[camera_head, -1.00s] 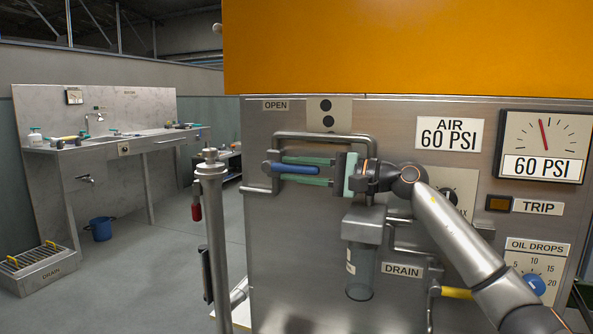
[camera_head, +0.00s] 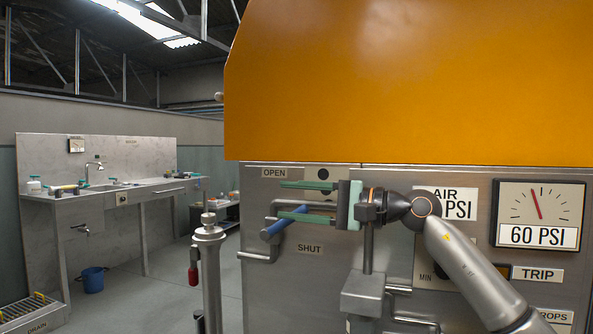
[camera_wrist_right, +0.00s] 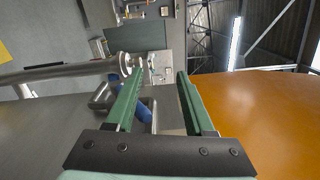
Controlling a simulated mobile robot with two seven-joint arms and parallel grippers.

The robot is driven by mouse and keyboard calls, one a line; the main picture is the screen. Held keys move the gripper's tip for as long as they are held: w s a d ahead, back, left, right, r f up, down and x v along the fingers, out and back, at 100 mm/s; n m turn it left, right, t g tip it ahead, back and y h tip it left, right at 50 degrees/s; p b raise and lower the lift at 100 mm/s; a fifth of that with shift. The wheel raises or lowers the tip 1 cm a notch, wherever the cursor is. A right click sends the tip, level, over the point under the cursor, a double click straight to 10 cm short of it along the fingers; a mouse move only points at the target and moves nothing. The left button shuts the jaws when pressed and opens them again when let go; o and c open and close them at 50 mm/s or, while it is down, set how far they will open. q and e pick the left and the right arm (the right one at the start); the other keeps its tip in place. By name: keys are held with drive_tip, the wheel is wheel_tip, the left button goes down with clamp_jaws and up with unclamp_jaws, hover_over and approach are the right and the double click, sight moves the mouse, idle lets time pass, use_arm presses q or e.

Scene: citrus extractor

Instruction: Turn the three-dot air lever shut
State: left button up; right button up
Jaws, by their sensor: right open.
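The air lever has a blue handle (camera_head: 277,229) and sits on the pipe on the steel panel, between the OPEN label (camera_head: 274,172) and the SHUT label (camera_head: 309,249). The handle slants down to the left. The dotted plate (camera_head: 312,173) beside it is partly hidden by my gripper. My right gripper (camera_head: 282,200) is open, its green fingers pointing left. The lower finger crosses the handle; I cannot tell if they touch. In the right wrist view the blue handle (camera_wrist_right: 142,112) passes behind the left finger. My left gripper is not in view.
The air gauge (camera_head: 538,215) reads 60 PSI. A TRIP label (camera_head: 538,273) is below it. An orange housing (camera_head: 410,80) overhangs the panel. A grey post (camera_head: 209,265) stands left of the lever. A sink bench (camera_head: 100,190) is farther left, with open floor between.

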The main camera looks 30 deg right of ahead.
drive_tip(key=s+a+r+p, duration=0.1)
drive_tip(key=s+a+r, duration=0.3)
drive_tip(key=s, duration=0.4)
drive_tip(key=shift+s+a+r, duration=0.25)
drive_tip(key=shift+s+r, duration=0.1)
drive_tip(key=shift+r, duration=0.05)
